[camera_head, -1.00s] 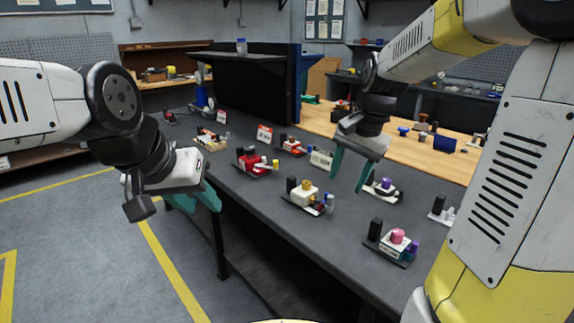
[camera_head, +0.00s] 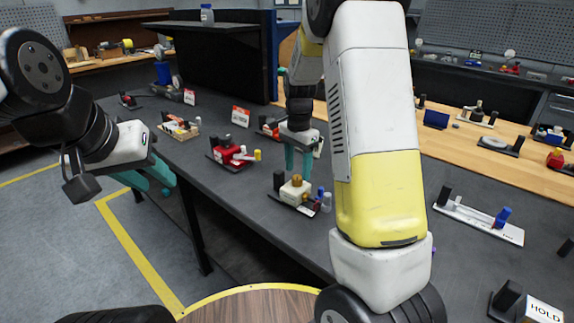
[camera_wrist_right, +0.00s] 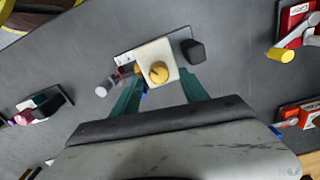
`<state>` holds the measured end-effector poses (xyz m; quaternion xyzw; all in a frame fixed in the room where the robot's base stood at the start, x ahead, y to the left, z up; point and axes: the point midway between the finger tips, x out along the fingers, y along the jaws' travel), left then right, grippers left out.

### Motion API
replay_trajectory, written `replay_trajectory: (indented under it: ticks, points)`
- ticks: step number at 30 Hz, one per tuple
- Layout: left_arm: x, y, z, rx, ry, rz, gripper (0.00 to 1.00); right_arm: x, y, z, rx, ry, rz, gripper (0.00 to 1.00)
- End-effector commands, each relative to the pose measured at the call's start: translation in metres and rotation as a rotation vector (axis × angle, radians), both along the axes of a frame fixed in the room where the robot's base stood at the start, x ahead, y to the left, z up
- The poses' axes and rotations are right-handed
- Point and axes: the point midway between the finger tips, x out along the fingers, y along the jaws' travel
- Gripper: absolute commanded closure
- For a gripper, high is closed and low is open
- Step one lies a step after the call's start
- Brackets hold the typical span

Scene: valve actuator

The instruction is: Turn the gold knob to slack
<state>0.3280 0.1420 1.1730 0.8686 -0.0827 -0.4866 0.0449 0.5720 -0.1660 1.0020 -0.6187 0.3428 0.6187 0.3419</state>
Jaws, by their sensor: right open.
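The gold knob (camera_head: 297,180) sits on top of a cream block (camera_head: 292,192) on a small dark base on the grey bench. It is round in the right wrist view (camera_wrist_right: 158,72), with the block's white top around it. My right gripper (camera_head: 299,165) points down at the block from behind, open. In the right wrist view its teal fingers (camera_wrist_right: 160,84) stand apart, one toward each side of the block, with the knob between and just beyond their tips. Contact cannot be told. My left gripper (camera_head: 150,180) hangs left of the bench, its teal fingers apart and empty.
A black post (camera_wrist_right: 193,52) stands on one side of the block, and a grey cylinder (camera_head: 326,202) and a blue piece on the other. A red device with a yellow knob (camera_head: 257,155) is to the left. A white plate with a blue knob (camera_head: 502,217) lies right.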

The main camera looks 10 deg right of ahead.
Motion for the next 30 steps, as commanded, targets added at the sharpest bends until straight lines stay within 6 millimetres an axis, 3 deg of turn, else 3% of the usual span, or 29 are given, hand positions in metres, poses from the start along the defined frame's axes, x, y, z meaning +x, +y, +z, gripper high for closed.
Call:
replay_trajectory:
  ticks: [6, 15, 23, 30]
  points:
    - [0.000, 0.000, 0.000, 0.000, 0.000, 0.000, 0.64, 0.000, 0.000, -0.023, 0.001, 0.001, -0.001, 0.48]
    - [0.000, 0.000, 0.000, 0.000, 0.000, 0.000, 0.64, 0.000, 0.000, -0.025, 0.001, -0.002, 0.000, 0.48]
    - [0.000, 0.000, 0.000, 0.000, 0.000, 0.000, 0.64, 0.000, 0.000, -0.025, 0.001, -0.002, 0.000, 0.97]
    - [0.000, 0.000, 0.000, 0.000, 0.000, 0.000, 0.64, 0.000, 0.000, -0.025, 0.001, -0.002, 0.009, 1.00]
